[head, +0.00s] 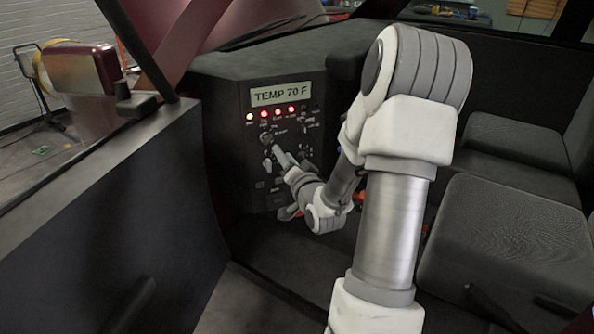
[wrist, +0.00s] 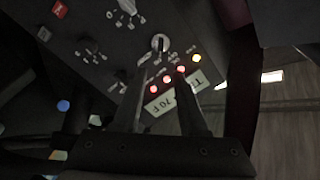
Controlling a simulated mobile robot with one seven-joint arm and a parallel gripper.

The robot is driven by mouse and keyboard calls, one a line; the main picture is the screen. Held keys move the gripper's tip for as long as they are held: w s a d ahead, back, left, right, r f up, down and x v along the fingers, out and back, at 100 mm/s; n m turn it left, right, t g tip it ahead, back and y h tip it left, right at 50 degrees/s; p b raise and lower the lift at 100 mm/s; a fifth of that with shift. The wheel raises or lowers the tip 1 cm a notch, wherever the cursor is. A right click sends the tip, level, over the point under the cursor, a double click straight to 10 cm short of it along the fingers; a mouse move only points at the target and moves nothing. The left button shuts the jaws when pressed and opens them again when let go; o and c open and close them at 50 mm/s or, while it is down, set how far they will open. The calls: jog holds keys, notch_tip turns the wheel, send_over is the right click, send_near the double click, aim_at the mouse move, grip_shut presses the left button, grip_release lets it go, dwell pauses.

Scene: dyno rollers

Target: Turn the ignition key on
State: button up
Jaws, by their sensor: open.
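The dark control panel (head: 258,165) carries a lit display reading "TEMP 70 F" (head: 279,94). A round silver switch, which looks like the ignition key (wrist: 160,43), shows in the wrist view just beyond my fingertips; its label is too blurred to read. It appears in the head view as a small knob (head: 266,138) below the lights. My gripper (wrist: 163,76) is open and empty, with its two fingers apart and pointing at the panel. In the head view my gripper (head: 278,152) is close to the panel, just below the knob. I cannot tell whether it touches anything.
A row of yellow and red lights (head: 277,113) sits under the display. Other small switches (wrist: 125,8) and a red button (wrist: 59,10) are nearby. Dark seats (head: 505,240) are at right, and a dark side wall (head: 100,215) is at left.

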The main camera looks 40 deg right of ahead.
jog(key=p+v, duration=0.7)
jog(key=v, duration=0.1)
jog(key=shift+s, duration=0.2)
dwell(0.5)
